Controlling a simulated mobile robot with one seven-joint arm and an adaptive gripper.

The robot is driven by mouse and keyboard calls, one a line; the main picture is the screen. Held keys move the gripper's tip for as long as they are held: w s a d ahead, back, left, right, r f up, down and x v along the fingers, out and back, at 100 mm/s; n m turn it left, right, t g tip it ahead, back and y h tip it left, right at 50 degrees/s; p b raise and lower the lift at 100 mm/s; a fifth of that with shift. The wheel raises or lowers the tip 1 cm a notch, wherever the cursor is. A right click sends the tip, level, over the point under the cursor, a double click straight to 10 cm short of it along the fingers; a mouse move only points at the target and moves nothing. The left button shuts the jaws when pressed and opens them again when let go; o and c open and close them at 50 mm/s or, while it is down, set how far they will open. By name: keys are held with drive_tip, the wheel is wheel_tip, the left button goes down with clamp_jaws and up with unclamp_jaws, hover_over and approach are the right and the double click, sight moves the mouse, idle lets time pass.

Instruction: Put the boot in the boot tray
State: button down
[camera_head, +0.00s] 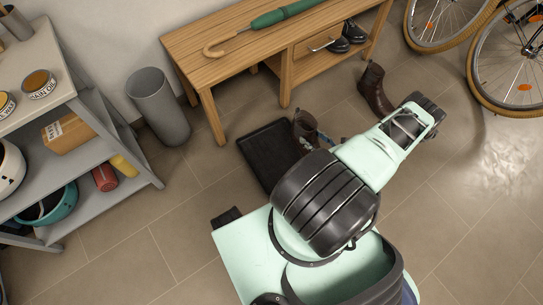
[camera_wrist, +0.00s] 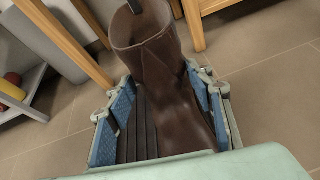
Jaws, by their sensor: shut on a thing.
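A brown boot (camera_head: 306,124) is held upright in my gripper (camera_head: 324,138), at the right edge of the black boot tray (camera_head: 258,152) in the head view. In the wrist view the boot (camera_wrist: 158,65) fills the space between the blue finger pads of my gripper (camera_wrist: 160,108). A dark ridged surface beside the boot there looks like the tray. Whether the sole touches the tray or hangs above it I cannot tell. A second brown boot (camera_head: 375,88) stands on the floor right of the tray, near the bench.
A wooden bench (camera_head: 225,65) stands behind the tray, with a green umbrella (camera_head: 285,13) on top and black shoes (camera_head: 345,38) on its shelf. A grey bin (camera_head: 158,105) and a shelf unit (camera_head: 100,125) are at left. A bicycle (camera_head: 500,55) stands at upper right.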

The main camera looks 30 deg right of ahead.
sight(295, 130)
drive_tip(key=shift+a+r, duration=0.1)
drive_tip(key=shift+a, duration=0.25)
drive_tip(key=shift+w+a, duration=0.1)
drive_tip(key=shift+w, duration=0.1)
drive_tip(key=b+x, duration=0.1)
drive_tip(key=x, duration=0.2)
drive_tip(key=b+x, duration=0.1)
drive_tip(key=x, duration=0.2)
drive_tip(key=a+b+x, duration=0.1)
drive_tip(key=x, duration=0.2)
drive_tip(key=shift+f, duration=0.4)
drive_tip(key=w+a+f+b, duration=0.1)
drive_tip(key=w+f+b, duration=0.3)
drive_tip(key=f, duration=0.4)
drive_tip(key=shift+w+f+b, duration=0.35)
drive_tip(key=shift+w, duration=0.2)
drive_tip(key=c, duration=0.9)
unclamp_jaws()
drive_tip(key=shift+c, duration=0.2)
